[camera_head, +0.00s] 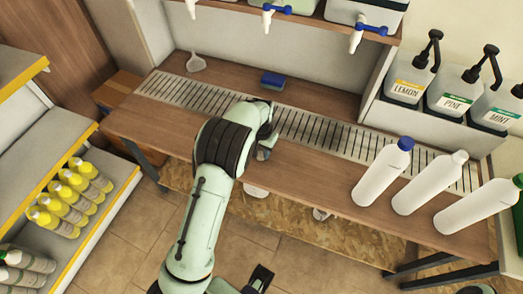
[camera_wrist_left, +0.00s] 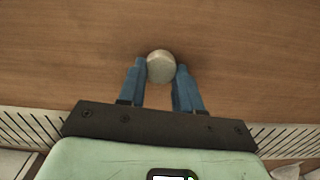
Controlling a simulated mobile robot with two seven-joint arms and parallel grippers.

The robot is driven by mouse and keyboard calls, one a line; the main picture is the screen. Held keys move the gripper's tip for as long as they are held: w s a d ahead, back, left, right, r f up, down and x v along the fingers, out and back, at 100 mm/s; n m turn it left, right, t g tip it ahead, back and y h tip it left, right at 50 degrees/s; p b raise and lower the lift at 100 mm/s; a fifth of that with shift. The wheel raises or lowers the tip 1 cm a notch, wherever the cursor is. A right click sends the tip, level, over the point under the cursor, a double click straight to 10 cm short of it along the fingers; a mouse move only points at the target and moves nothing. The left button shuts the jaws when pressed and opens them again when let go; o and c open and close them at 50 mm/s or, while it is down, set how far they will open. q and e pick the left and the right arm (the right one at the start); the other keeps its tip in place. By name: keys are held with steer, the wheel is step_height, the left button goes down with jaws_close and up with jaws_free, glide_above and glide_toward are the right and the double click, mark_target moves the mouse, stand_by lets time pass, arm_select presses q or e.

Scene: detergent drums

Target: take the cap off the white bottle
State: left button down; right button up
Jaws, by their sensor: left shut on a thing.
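Three white bottles stand at the right of the bench: one with a blue cap (camera_head: 405,143), a middle all-white bottle (camera_head: 425,187) with a white top (camera_head: 460,156), and one with a green cap (camera_head: 518,180). My left gripper (camera_head: 264,153) is over the bench, left of the bottles and well apart from them. In the left wrist view its blue fingers (camera_wrist_left: 160,78) are shut on a small pale round piece (camera_wrist_left: 161,66), which looks like a cap. I cannot tell whether it came from a bottle. My right gripper is not clearly seen.
A slatted drain strip (camera_head: 310,132) runs along the bench, with a blue sponge (camera_head: 272,80) and a pale scoop (camera_head: 196,63) behind. Pump dispensers (camera_head: 457,90) stand at back right. Taps hang above. A shelf of yellow-capped bottles (camera_head: 65,200) is at left.

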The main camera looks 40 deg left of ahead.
mark_target(261, 153)
arm_select(q)
steer(key=shift+f, duration=0.15)
steer(key=c, duration=0.8)
jaws_free()
steer(key=shift+o, duration=0.2)
steer(key=shift+r, duration=0.4)
step_height(261, 153, up, 12)
steer(key=p, duration=0.1)
steer(key=shift+f, duration=0.2)
